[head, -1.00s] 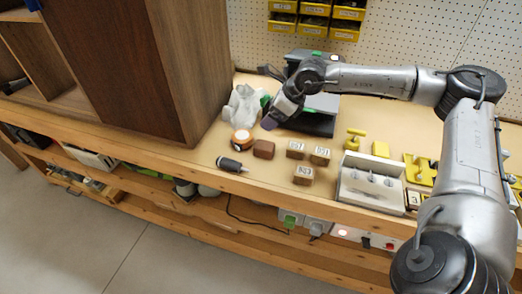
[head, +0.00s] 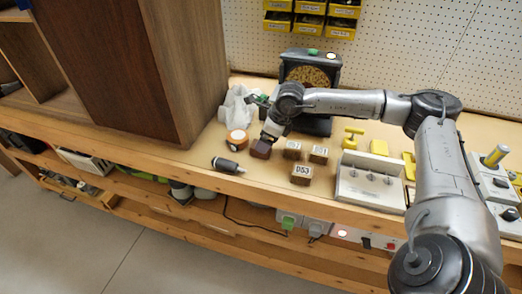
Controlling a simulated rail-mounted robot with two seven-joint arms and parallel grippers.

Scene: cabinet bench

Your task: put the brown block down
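The brown block (head: 260,152) is at the near side of the bench, between the orange-and-white round item and the numbered wooden blocks. My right gripper (head: 266,142) points down at the block from above and behind, and its tip overlaps the block's upper part. The fingers are small and dark here, so I cannot tell whether they are open or shut on it. The block appears at or very close to the bench top. My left gripper is not in view.
A dark-handled tool (head: 228,166) lies near the front edge. The orange-and-white round item (head: 237,139) is left of the block. Numbered wooden blocks (head: 301,174) stand to the right, then a white tray (head: 345,192). A tall wooden cabinet (head: 190,80) bounds the left.

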